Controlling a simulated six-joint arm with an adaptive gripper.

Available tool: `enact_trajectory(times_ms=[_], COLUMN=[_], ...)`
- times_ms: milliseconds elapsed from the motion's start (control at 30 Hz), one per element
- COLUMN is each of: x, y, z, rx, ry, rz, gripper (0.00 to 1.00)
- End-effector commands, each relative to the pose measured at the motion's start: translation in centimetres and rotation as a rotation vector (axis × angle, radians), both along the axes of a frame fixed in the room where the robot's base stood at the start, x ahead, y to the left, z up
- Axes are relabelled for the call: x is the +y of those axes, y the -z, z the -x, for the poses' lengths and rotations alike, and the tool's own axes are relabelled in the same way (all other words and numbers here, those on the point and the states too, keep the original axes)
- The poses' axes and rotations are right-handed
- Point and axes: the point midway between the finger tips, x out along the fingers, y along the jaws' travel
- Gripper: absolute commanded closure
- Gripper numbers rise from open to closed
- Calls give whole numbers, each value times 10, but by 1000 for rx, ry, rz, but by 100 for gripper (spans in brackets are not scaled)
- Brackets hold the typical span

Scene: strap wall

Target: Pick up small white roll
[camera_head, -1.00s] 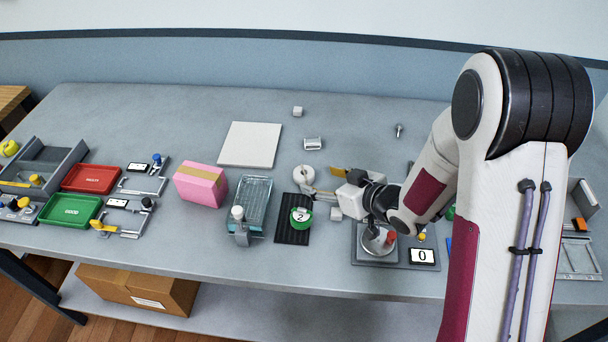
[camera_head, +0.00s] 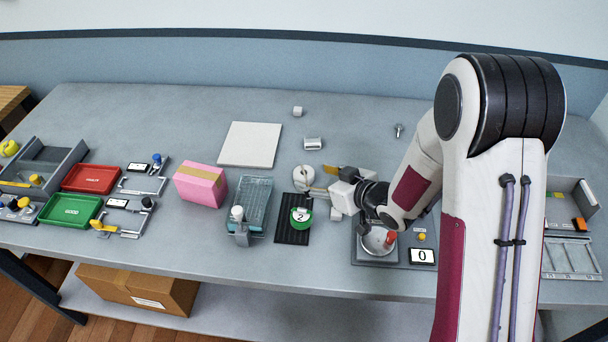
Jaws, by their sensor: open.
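The small white roll (camera_head: 304,175) lies on the grey table near its middle, behind the green weight marked 2 (camera_head: 301,216). My gripper (camera_head: 310,191) reaches in from the right, low over the table, with its fingertips at the roll's near edge. The jaws are open. One finger overlaps the roll's near side in the picture; I cannot tell whether it touches. The far finger is hard to make out.
A black ribbed mat (camera_head: 292,236) and a clear bin (camera_head: 254,205) stand left of my gripper. A pink box (camera_head: 201,184) is farther left. A scale (camera_head: 381,247) sits below my wrist. A white board (camera_head: 250,144) and a small metal block (camera_head: 313,144) lie behind; the table's back is mostly free.

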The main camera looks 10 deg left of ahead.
Motion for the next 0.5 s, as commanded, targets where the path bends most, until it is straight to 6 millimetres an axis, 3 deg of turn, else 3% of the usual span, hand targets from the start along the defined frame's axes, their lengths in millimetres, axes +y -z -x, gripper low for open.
enact_trajectory(times_ms=[500], x=[21], y=[18], z=[-26], rx=[0], ry=[-1], rz=[0], gripper=[42])
